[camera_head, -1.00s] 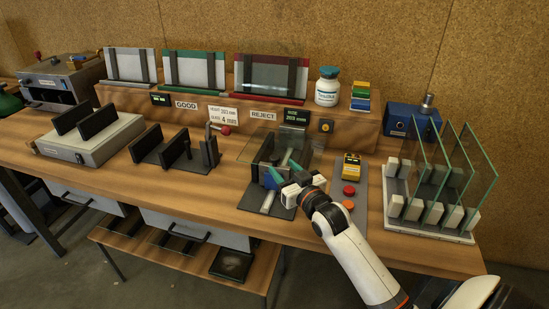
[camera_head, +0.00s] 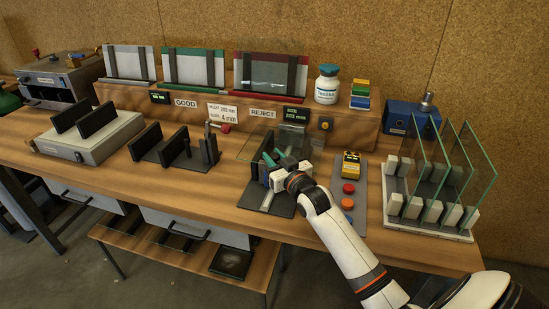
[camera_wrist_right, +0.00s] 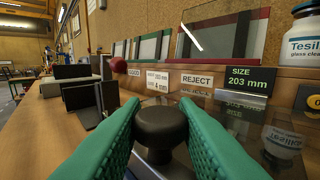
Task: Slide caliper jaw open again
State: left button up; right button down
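The caliper (camera_head: 266,196) is a dark base with a light rail, standing at the front middle of the bench. My right gripper (camera_head: 272,157) is over it, its green fingertips pointing to the back left. In the right wrist view its fingers (camera_wrist_right: 160,112) stand on either side of a round black knob (camera_wrist_right: 160,122) and appear to touch it. A glass pane (camera_head: 257,147) lies at the caliper behind the gripper. The hand hides much of the caliper, including its jaw. A display (camera_wrist_right: 245,82) reads SIZE 203 mm. My left gripper is out of view.
A button panel (camera_head: 347,219) with a yellow device (camera_head: 351,163) is right of the caliper. A rack (camera_head: 432,231) of upright glass panes stands further right. A black slotted holder (camera_head: 172,150) is to the left. GOOD and REJECT slots line the raised shelf behind.

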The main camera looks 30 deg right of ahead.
jog(key=s+a+p, duration=0.3)
jog(key=s+a, duration=0.1)
jog(key=shift+a+p, duration=0.4)
jog(key=c, duration=1.1)
grip_release()
jog(key=shift+c, duration=0.2)
jog(key=shift+s, duration=0.1)
jog(key=s+b, duration=0.2)
jog(key=s, duration=0.9)
jog(key=shift+s+a, duration=0.4)
jog(key=shift+a, duration=0.05)
